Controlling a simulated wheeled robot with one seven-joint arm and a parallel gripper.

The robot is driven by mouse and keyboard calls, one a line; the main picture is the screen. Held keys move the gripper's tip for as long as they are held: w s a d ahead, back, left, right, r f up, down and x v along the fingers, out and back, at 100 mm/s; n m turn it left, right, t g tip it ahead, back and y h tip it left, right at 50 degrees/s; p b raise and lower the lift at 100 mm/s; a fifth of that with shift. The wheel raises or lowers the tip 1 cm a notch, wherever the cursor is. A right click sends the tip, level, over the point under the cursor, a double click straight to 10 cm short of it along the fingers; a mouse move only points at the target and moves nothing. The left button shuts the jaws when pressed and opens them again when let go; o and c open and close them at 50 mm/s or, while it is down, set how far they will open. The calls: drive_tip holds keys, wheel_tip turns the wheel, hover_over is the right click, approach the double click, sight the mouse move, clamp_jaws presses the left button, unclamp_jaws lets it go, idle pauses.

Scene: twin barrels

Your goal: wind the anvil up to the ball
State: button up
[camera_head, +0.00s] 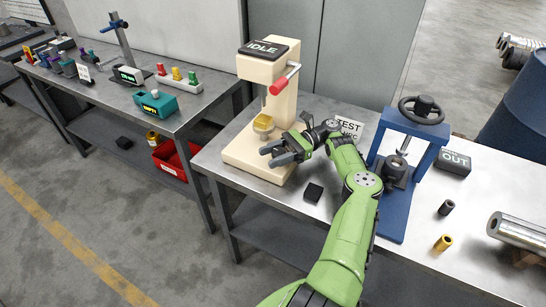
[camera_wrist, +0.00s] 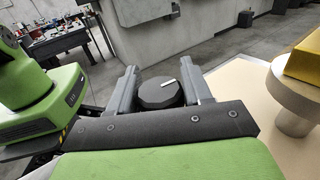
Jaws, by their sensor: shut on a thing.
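The cream tester (camera_head: 270,75) stands on the left part of the near bench, its screen reading IDLE. A yellow block (camera_head: 263,121) sits on its round anvil (camera_head: 262,133). A thin indenter (camera_head: 264,101) points down above the block with a gap between; the ball at its tip is too small to make out. My gripper (camera_head: 275,156) is low beside the anvil, over the base. In the wrist view my gripper (camera_wrist: 165,90) is shut on a black knob (camera_wrist: 160,93) with a white mark. The anvil (camera_wrist: 292,98) and yellow block (camera_wrist: 305,58) show at right there.
A red-handled lever (camera_head: 282,84) juts from the tester's right side. A blue press (camera_head: 405,150) with a handwheel stands right of my arm. A small black block (camera_head: 314,192) lies on the bench (camera_head: 260,197) below my gripper. A TEST card (camera_head: 348,126) lies behind my arm.

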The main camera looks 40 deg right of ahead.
sight(273, 153)
drive_tip(key=shift+g, duration=0.3)
drive_tip(key=o, duration=1)
drive_tip(key=shift+c, duration=0.2)
wheel_tip(273, 153, up, 10)
drive_tip(key=p, duration=0.2)
drive_tip(key=shift+p, duration=0.3)
drive_tip(key=shift+c, duration=0.2)
